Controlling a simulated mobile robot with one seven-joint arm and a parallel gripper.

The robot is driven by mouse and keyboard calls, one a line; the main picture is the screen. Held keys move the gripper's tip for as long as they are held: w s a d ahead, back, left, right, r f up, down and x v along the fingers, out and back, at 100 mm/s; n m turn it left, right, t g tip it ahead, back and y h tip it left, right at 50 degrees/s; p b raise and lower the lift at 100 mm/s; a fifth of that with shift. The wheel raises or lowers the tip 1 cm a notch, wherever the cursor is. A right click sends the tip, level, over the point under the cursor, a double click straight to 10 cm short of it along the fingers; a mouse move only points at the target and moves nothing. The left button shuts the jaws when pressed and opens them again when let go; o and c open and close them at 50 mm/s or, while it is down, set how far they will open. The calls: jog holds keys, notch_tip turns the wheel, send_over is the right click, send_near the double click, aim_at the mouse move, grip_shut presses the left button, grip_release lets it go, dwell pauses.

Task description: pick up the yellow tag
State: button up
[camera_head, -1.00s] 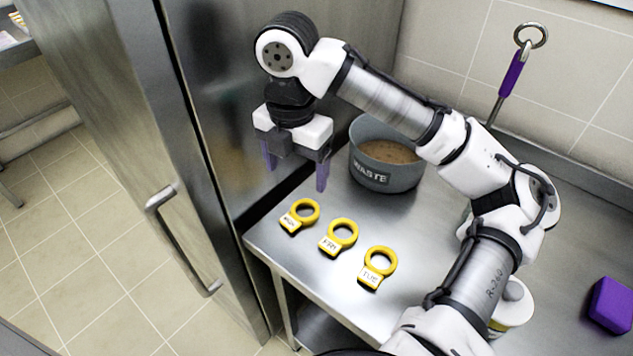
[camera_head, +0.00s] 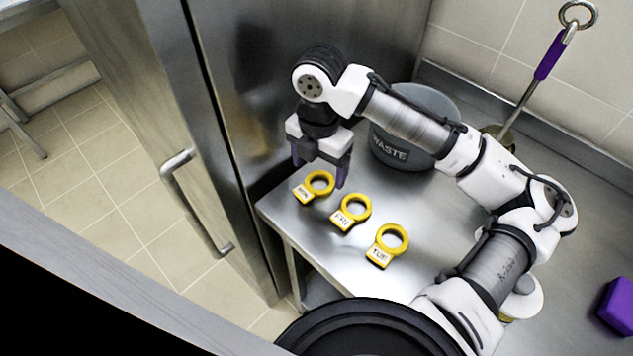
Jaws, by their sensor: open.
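Three yellow ring-shaped tags with white labels lie in a slanted row on the steel counter (camera_head: 330,262). The tag at the upper left (camera_head: 319,182) has a label that seems to read MON. The middle tag (camera_head: 352,211) reads FRI, and the tag at the lower right (camera_head: 387,245) reads TUE. My gripper (camera_head: 319,176) is open and empty, pointing down, with its purple fingertips in view. It is over or just behind the MON tag, with one fingertip on each side of it in the picture. I cannot tell its exact height above the counter.
A grey pot marked WASTE (camera_head: 402,150) stands behind my gripper, partly hidden by my arm. A tall steel cabinet (camera_head: 240,110) borders the counter on the left. A purple block (camera_head: 616,305) lies at the right. A purple-handled ladle (camera_head: 548,58) leans at the back.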

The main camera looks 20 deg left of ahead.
jog(key=shift+f+p, duration=0.3)
jog(key=shift+f, duration=1.6)
jog(key=c, duration=1.1)
jog(key=shift+o, duration=0.2)
jog(key=shift+r, duration=0.1)
